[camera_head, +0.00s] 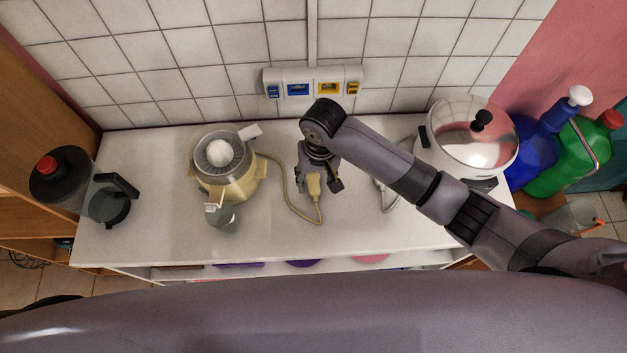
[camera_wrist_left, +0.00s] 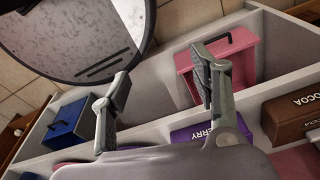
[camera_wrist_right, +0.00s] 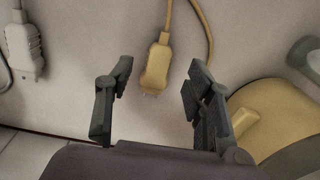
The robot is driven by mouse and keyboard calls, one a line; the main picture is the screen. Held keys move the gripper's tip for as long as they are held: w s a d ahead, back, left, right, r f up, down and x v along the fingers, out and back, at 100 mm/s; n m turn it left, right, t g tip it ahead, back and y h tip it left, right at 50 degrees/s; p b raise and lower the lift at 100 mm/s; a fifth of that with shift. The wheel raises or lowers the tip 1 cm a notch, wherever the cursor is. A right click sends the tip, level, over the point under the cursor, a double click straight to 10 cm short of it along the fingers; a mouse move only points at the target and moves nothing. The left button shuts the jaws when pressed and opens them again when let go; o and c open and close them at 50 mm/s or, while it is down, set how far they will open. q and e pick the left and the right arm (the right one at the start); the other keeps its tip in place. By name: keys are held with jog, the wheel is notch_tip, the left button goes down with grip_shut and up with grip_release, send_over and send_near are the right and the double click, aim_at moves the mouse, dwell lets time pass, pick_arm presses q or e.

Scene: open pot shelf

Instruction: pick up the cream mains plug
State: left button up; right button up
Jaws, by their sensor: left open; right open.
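The cream mains plug (camera_head: 314,186) lies on the white worktop at the end of a yellowish cord that runs to the cream juicer (camera_head: 240,187). My right gripper (camera_head: 319,183) is over it, pointing down, with a finger on each side. In the right wrist view the plug (camera_wrist_right: 157,66) shows between the two open fingertips (camera_wrist_right: 160,72), with a gap to each finger; I cannot tell the height left between them. My left gripper (camera_wrist_left: 160,80) is open and empty, in front of the shelf below; it does not show in the head view.
A white plug (camera_wrist_right: 25,52) lies to the left in the right wrist view. A steel-lidded pot (camera_head: 462,150) and bottles (camera_head: 570,160) stand right, a dark jug (camera_head: 110,205) left. A socket strip (camera_head: 313,82) is on the tiled wall. The shelf holds a pink drawer (camera_wrist_left: 190,85) and boxes.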

aim_at(315, 187)
jog(key=shift+f, duration=0.25)
jog(key=f+p, duration=0.1)
jog(key=f, duration=0.3)
jog(key=shift+w+a+p, duration=0.1)
jog(key=shift+w+p, duration=0.1)
jog(key=shift+p, duration=0.2)
jog(key=shift+f, duration=0.3)
jog(key=c, duration=1.1)
pick_arm(q)
jog(key=shift+s+r, duration=0.85)
jog(key=shift+s, duration=0.05)
pick_arm(e)
grip_shut()
